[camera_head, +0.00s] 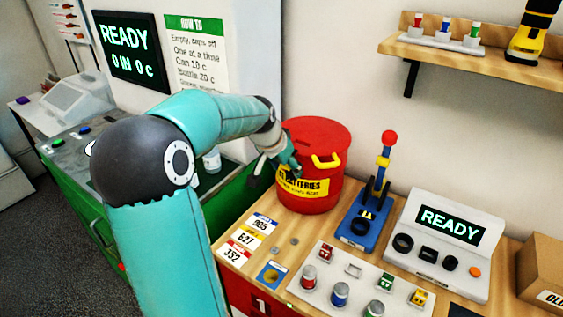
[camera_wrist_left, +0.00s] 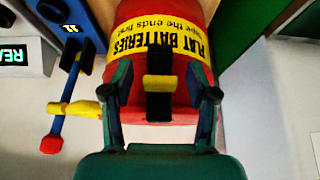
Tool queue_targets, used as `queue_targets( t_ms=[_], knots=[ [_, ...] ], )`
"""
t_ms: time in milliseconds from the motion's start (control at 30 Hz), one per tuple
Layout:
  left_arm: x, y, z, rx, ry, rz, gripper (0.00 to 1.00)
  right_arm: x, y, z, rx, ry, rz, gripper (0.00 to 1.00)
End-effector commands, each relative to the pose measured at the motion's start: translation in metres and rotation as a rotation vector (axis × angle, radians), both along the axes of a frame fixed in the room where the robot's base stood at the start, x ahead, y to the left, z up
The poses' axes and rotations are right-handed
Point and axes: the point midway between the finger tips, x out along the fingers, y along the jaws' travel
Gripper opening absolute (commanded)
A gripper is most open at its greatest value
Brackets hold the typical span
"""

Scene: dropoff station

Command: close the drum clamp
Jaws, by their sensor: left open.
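The red drum (camera_head: 308,147) with a lid and a yellow battery label stands at the back of the wooden counter. Its label shows upside down in the left wrist view (camera_wrist_left: 162,40). A small yellow piece (camera_wrist_left: 160,83) on a black bar (camera_wrist_left: 159,105) sits on the drum's front; it looks like the clamp, but its position is unclear. My left gripper (camera_head: 278,163) is at the drum's left front. In the wrist view my open left gripper (camera_wrist_left: 161,78) has one finger each side of the yellow piece. Contact cannot be told. My right gripper is out of view.
A yellow handle (camera_head: 326,161) juts from the drum. Right of it stands a blue-based lever (camera_head: 384,160) with a red knob. A READY console (camera_head: 446,225), a tray of batteries (camera_head: 352,285) and a cardboard box (camera_head: 543,268) crowd the counter. A shelf (camera_head: 455,60) hangs above.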

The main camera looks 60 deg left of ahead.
Motion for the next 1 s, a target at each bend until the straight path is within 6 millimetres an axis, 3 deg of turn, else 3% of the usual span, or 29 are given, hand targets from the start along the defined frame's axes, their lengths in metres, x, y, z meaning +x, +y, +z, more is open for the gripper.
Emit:
queue_targets(
  t_ms=[267,700,1000],
  knots=[
    [-0.006,-0.002,0.012,0.003,-0.004,0.003,0.58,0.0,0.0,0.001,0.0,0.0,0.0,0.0],
    [-0.041,-0.024,0.083,0.004,-0.003,0.002,0.58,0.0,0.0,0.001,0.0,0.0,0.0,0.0],
    [-0.052,-0.031,0.104,0.001,0.0,0.0,0.58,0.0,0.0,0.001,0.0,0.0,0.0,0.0]
  ],
)
